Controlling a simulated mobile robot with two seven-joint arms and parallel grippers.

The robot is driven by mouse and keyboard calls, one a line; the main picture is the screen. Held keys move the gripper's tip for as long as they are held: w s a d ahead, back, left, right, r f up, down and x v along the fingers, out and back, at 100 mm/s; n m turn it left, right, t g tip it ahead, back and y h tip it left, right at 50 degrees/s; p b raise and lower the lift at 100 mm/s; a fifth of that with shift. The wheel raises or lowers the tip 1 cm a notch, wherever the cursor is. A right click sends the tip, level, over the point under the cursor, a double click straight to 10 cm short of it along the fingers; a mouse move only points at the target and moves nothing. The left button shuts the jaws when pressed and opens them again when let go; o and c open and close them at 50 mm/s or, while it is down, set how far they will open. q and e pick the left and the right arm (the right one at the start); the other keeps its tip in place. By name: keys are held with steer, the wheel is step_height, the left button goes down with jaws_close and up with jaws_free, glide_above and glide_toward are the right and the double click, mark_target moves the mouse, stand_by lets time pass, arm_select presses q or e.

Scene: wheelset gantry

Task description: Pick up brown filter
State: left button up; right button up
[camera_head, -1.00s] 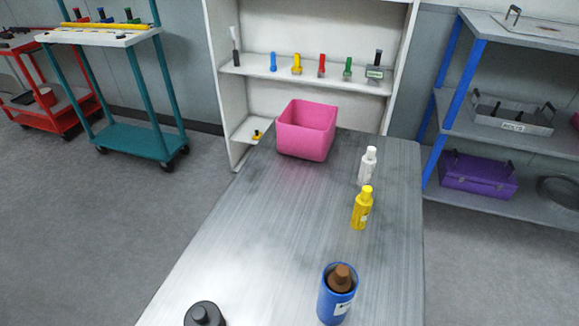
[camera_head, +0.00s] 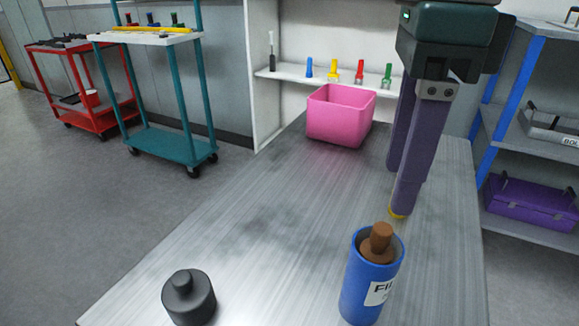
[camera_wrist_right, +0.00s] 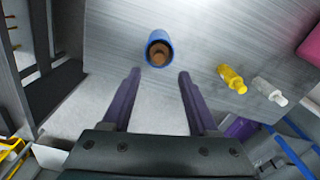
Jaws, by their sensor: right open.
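The brown filter (camera_head: 380,243) stands inside a blue labelled canister (camera_head: 367,290) near the front right of the metal table, its knob above the rim. In the right wrist view the filter (camera_wrist_right: 159,54) shows from above in the canister (camera_wrist_right: 150,36), beyond the fingertips and roughly between their lines. My right gripper (camera_head: 400,190) hangs over the table's right side, behind the canister in the head view. It is open and empty, with purple fingers apart in the right wrist view (camera_wrist_right: 158,75). My left gripper is not in view.
A black bottle-like object (camera_head: 188,297) stands at the front left. A pink bin (camera_head: 340,117) is at the table's far end. Yellow (camera_wrist_right: 232,78) and white (camera_wrist_right: 270,91) bottles stand to the right in the wrist view. The middle of the table is clear.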

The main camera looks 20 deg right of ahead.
mark_target(384, 228)
step_height(384, 228, down, 7)
steer(key=shift+a+r+p, duration=0.1)
steer(key=shift+p, duration=0.4)
jaws_close()
stand_by(1.2)
